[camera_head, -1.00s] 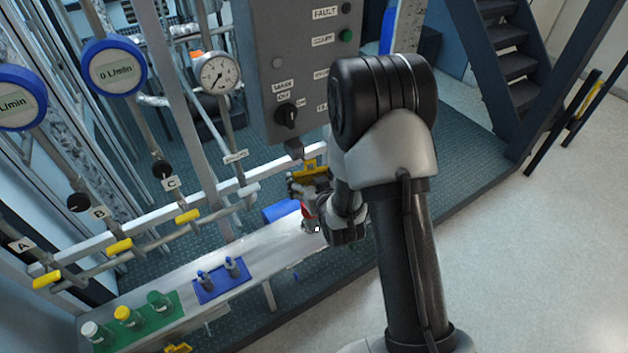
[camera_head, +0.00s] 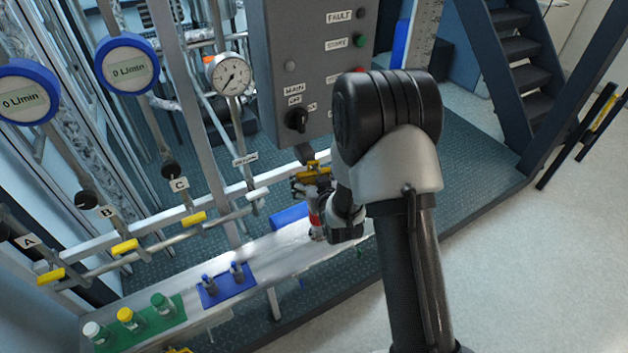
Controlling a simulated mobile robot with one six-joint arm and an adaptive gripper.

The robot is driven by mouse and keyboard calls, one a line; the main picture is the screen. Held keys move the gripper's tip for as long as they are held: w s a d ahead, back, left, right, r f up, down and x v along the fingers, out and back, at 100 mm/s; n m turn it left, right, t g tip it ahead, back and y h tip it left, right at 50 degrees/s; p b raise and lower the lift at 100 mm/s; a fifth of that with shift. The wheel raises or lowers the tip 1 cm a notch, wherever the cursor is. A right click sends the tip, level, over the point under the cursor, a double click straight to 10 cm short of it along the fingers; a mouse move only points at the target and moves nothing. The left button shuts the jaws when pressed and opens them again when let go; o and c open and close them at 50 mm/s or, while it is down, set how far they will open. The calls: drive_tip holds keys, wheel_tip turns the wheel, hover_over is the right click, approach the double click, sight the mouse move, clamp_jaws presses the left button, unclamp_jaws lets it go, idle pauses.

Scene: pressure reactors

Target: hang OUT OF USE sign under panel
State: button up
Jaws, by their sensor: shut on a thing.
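The grey control panel (camera_head: 285,95) stands at the upper middle, with a FAULT label, buttons and a black MAIN switch. A small dark bracket (camera_head: 304,152) shows under its lower edge. My gripper (camera_head: 309,184) is just below the panel, partly hidden by my arm. It is shut on a small yellow sign (camera_head: 313,170), whose writing I cannot read. The sign's top is close to the bracket. I cannot tell whether they touch.
A white bench (camera_head: 275,247) below holds a blue tray (camera_head: 228,287) and a green tray (camera_head: 145,325) with capped bottles. Pipes with yellow valve handles (camera_head: 125,247) and gauges (camera_head: 231,74) stand left. Dark stairs (camera_head: 512,50) stand right; the pale floor (camera_head: 530,270) is clear.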

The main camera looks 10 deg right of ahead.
idle(0.4)
drive_tip(key=o, duration=1)
drive_tip(key=shift+s, duration=0.1)
drive_tip(key=s+d+r+g+b, duration=0.15)
drive_tip(key=s+r+g, duration=0.25)
drive_tip(key=s+r, duration=1)
drive_tip(key=s+r+g, duration=0.1)
drive_tip(key=s, duration=0.7)
drive_tip(key=s+r+g+b, duration=0.1)
drive_tip(key=s+g, duration=0.1)
drive_tip(key=s, duration=0.6)
drive_tip(key=s+r+g+b, duration=0.1)
drive_tip(key=s, duration=0.7)
drive_tip(key=shift+s+a+r+m+g+h, duration=0.15)
drive_tip(key=shift+a+m+g+h, duration=0.15)
drive_tip(key=shift+a+g+h, duration=0.1)
